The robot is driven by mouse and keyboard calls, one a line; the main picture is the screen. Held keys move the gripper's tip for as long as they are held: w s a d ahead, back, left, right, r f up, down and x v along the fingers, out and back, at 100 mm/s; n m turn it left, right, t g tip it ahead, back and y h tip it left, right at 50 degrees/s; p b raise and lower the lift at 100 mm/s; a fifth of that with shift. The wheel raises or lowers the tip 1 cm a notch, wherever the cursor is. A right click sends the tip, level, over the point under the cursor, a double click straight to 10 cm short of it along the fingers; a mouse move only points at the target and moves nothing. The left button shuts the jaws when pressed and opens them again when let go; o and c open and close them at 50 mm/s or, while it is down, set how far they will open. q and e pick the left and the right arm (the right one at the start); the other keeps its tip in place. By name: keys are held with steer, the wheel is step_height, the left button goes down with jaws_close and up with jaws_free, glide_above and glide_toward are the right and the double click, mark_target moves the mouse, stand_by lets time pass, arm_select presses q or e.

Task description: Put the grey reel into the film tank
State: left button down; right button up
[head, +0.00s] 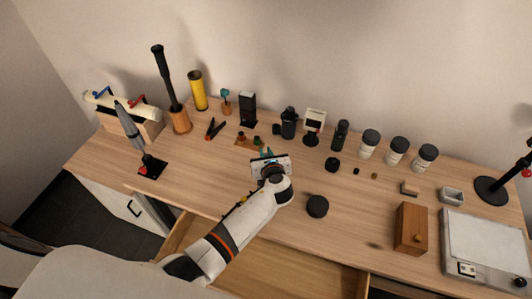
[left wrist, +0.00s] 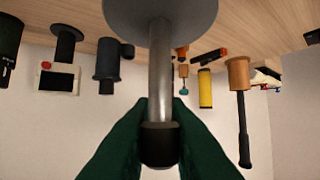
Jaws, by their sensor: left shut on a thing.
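A grey disc (left wrist: 160,14) on a metal shaft with a black collar, which looks like the grey reel, is in the left wrist view. My left gripper (left wrist: 160,140) has its green fingers shut on the black collar. In the head view my left gripper (head: 266,154) is over the middle of the table, and its wrist hides the reel. Which thing is the film tank is unclear. A dark bottle-like cylinder (head: 288,123) stands behind the gripper, and a low black round thing (head: 317,206) lies to its front right. My right gripper is out of view.
Three white jars with dark lids (head: 397,151), a black cylinder (head: 340,135) and a white timer (head: 314,122) stand along the back. A wooden box (head: 411,228) and a pale flat device (head: 486,252) are at the right. A tall stand (head: 150,165) is at the left.

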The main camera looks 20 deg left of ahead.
arm_select(q)
steer(key=shift+f+b, duration=2.2)
steer(key=shift+f, duration=0.9)
steer(key=c, duration=1.3)
jaws_free()
steer(key=v, duration=1.2)
steer(key=shift+r, duration=0.1)
